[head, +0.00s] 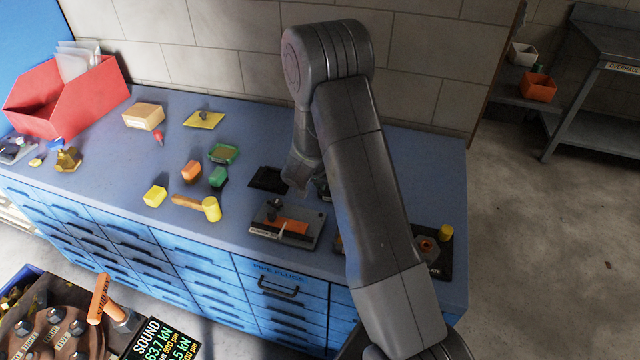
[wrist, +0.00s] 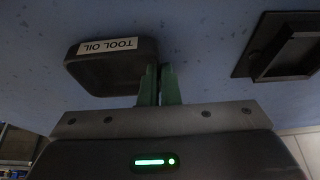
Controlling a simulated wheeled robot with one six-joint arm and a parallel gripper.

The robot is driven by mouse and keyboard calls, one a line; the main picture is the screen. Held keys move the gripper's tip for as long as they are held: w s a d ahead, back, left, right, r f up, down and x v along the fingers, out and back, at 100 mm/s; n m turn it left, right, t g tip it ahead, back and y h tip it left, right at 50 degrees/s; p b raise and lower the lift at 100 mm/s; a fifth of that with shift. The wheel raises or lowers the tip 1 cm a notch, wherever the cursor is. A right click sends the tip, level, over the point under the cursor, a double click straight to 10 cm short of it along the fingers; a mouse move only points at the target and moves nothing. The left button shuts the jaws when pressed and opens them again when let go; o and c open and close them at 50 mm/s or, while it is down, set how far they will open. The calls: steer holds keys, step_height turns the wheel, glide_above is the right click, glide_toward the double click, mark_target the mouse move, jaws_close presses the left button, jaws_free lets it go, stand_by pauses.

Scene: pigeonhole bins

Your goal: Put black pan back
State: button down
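The black pan (wrist: 100,75), labelled "TOOL OIL", shows at the left of the wrist view, its label upside down. My gripper (wrist: 161,70) has its two green fingers close together at the pan's right-hand end. The pan's thin end wall meets the narrow gap between the fingertips, and the gripper looks shut on it. Whether the pan touches the bench cannot be told. In the head view my arm hides most of the gripper and pan. A black square tray-like piece (head: 268,178) lies on the bench left of my gripper; it also shows in the wrist view (wrist: 285,45).
The blue bench (head: 240,120) holds a grey fixture with an orange part (head: 288,224), a yellow-headed mallet (head: 210,208), small coloured blocks, a cardboard-coloured box (head: 144,116) and a red bin (head: 75,105). A black plate (head: 436,262) lies at the right end. A wall stands behind.

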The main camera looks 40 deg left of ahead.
steer(key=shift+f, duration=0.2)
steer(key=c, duration=1.6)
jaws_free()
steer(key=shift+r, duration=0.1)
steer(key=shift+c, duration=0.2)
steer(key=shift+r, duration=0.1)
steer(key=shift+r, duration=0.2)
steer(key=v, duration=1.1)
steer(key=shift+s+r, duration=0.25)
steer(key=shift+r, duration=0.05)
steer(key=shift+d, duration=0.15)
